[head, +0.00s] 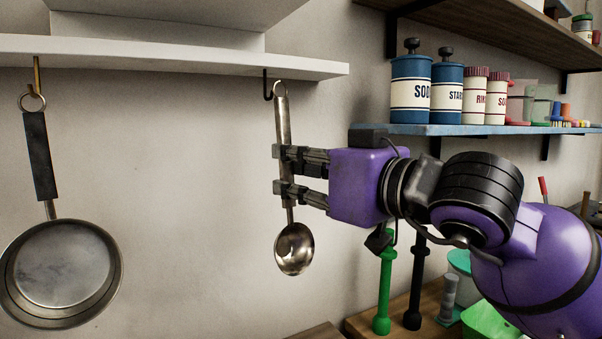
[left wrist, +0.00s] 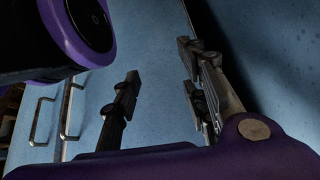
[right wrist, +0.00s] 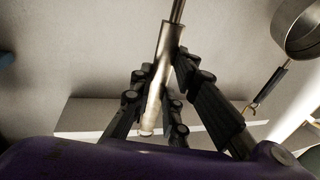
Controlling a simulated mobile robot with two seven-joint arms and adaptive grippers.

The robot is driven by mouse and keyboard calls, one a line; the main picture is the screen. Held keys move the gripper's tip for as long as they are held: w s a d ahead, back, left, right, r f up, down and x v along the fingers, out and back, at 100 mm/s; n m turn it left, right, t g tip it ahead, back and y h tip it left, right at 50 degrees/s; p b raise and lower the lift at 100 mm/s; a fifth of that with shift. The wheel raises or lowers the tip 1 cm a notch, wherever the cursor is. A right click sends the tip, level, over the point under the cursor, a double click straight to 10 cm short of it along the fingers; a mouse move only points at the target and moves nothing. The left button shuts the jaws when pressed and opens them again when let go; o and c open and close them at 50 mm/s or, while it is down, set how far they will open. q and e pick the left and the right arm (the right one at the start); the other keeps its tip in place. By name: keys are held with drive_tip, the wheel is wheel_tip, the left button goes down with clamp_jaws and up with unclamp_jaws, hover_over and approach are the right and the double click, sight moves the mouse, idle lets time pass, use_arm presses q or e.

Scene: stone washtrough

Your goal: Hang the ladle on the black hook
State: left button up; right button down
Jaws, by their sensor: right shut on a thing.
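The metal ladle (head: 294,248) hangs upright, bowl down, in the head view. My right gripper (head: 282,171) is shut on its handle, which also passes between the fingers in the right wrist view (right wrist: 160,70). The black hook (head: 266,84) hangs under the white shelf's edge. The ring at the top of the ladle is right at the hook's curved end. I cannot tell whether the ring is around the hook or only beside it. My left gripper (left wrist: 162,88) shows only in the left wrist view, with fingers apart and nothing between them, before a blue surface.
A pan (head: 62,270) hangs from a brass-coloured hook (head: 37,76) at the left. The white shelf (head: 170,58) runs above. A blue shelf (head: 470,129) with canisters is at the right, above green and black upright items. The wall between pan and ladle is clear.

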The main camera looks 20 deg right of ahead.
drive_tip(key=shift+w+a, duration=0.2)
drive_tip(key=shift+w, duration=0.7)
drive_tip(key=shift+w+a, duration=0.15)
drive_tip(key=shift+w, duration=0.7)
use_arm(q)
drive_tip(key=shift+s+a+f+b, duration=0.1)
drive_tip(key=shift+s+f+b, duration=0.4)
drive_tip(key=shift+f+b, duration=0.35)
use_arm(e)
drive_tip(key=shift+w+a+f, duration=0.1)
drive_tip(key=shift+w+f, duration=0.4)
drive_tip(key=shift+f, duration=0.2)
use_arm(q)
drive_tip(key=shift+s, duration=0.1)
